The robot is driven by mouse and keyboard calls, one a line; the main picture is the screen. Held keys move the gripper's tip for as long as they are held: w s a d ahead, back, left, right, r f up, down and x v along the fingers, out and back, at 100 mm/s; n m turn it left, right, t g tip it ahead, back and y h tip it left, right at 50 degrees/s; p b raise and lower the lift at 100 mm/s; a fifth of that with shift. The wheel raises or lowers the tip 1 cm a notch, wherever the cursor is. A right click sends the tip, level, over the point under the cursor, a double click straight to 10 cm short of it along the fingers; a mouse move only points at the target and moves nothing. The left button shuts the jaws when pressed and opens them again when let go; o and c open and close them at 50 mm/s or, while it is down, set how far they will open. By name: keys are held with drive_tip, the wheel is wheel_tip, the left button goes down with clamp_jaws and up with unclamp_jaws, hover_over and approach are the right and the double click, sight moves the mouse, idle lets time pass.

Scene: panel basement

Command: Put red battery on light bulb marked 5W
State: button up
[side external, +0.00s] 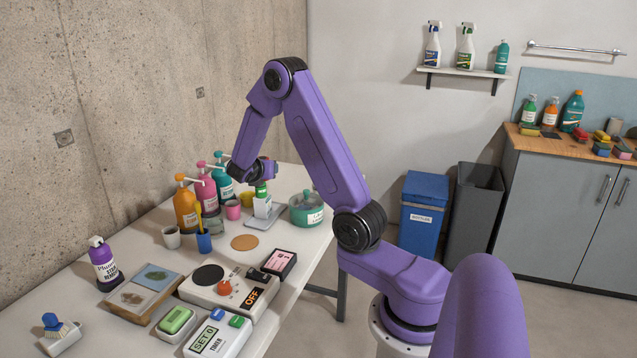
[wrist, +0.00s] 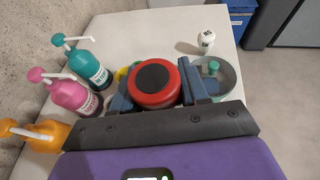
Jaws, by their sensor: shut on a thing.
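My gripper (wrist: 153,90) has its blue fingers on either side of a round red thing with a black disc on top, which looks like the red battery (wrist: 168,99). My gripper (side external: 262,176) is at the back of the white table in the side view, where the red battery is not clear. A white rounded thing with dark marks (wrist: 207,38), possibly a light bulb, stands apart beyond the teal pot in the wrist view. Its marks are too small to read. A green-and-white thing (side external: 262,206) is below my gripper in the side view; I cannot tell what it is.
The teal pot (wrist: 226,78) stands close right of my gripper. Orange (side external: 185,211), pink (side external: 206,193) and teal (side external: 223,184) pump bottles stand to its left. A control panel (side external: 195,291) and a timer (side external: 217,337) occupy the near table. The far table in the wrist view has clear room.

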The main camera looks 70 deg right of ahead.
drive_tip(key=s+d+r+m+g, duration=0.2)
drive_tip(key=s+d+m+g, duration=0.25)
drive_tip(key=s+d, duration=1)
drive_tip(key=shift+g, duration=0.35)
drive_tip(key=w+d+f, duration=0.2)
drive_tip(key=d+f, duration=0.1)
drive_tip(key=w+d+f, duration=0.2)
drive_tip(key=d+f, duration=0.1)
drive_tip(key=d, duration=0.1)
drive_tip(key=w+d+f, duration=0.2)
drive_tip(key=d+f, duration=0.1)
drive_tip(key=shift+w+d+f, duration=0.1)
drive_tip(key=shift+w+d, duration=0.2)
drive_tip(key=shift+d, duration=0.1)
drive_tip(key=shift+d+f, duration=0.1)
drive_tip(key=shift+f, duration=0.05)
drive_tip(key=shift+w+d+f, duration=0.1)
drive_tip(key=shift+f, duration=0.75)
drive_tip(key=shift+w+d+f, duration=0.1)
drive_tip(key=shift+f, duration=0.75)
drive_tip(key=shift+a+f, duration=0.1)
drive_tip(key=o, duration=1.2)
drive_tip(key=shift+c, duration=0.2)
